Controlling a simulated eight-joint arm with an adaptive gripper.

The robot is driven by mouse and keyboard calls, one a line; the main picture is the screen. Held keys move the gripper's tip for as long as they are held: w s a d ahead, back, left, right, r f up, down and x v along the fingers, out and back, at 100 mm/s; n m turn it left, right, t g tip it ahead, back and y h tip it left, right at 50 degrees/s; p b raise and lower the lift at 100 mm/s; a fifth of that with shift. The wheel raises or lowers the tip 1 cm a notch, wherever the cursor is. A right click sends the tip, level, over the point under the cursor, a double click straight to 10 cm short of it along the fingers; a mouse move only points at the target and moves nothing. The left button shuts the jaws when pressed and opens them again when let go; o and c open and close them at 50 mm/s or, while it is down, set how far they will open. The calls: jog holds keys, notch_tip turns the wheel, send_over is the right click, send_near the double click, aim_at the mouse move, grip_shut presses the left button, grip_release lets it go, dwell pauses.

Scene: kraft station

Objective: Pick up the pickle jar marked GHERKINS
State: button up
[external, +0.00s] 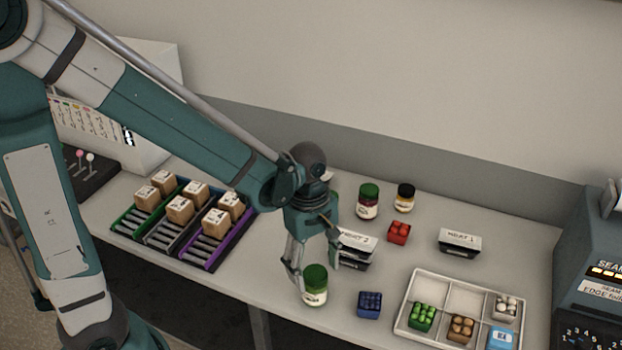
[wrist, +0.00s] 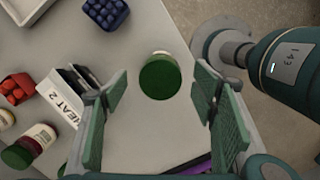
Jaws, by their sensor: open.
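A jar with a dark green lid and a pale label (external: 315,290) stands upright near the front edge of the table; its lettering is too small to read. My gripper (external: 316,266) is open and points down just above and around this jar. In the wrist view the green lid (wrist: 160,78) lies between the two spread fingers (wrist: 160,88), and I see no finger touching it. Another green-lidded jar with dark red contents (external: 368,203) stands further back, beside a dark-lidded jar (external: 405,198). I cannot read their labels.
A blue crate (external: 369,305) sits right of the near jar, a red crate (external: 399,232) behind. A compartment tray (external: 407,305) is at right. Colored racks with cartons (external: 215,240) are at left.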

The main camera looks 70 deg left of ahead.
aim_at(317, 289)
jog(key=shift+d+f, duration=0.15)
jog(key=shift+f, duration=1.15)
jog(key=shift+w+d+f+b, duration=0.1)
jog(key=shift+f+b, duration=0.1)
jog(key=shift+f, duration=0.65)
jog(key=shift+s+d+f+b, duration=0.1)
jog(key=shift+f+b, duration=0.15)
jog(key=shift+f, duration=0.6)
jog(key=shift+w+d+f+b, duration=0.1)
jog(key=shift+f+b, duration=0.1)
jog(key=shift+f, duration=0.65)
jog(key=shift+c, duration=0.2)
jog(key=c, duration=1.3)
jog(key=shift+r, duration=0.1)
jog(key=shift+r+p, duration=0.8)
jog(key=shift+r, duration=4.15)
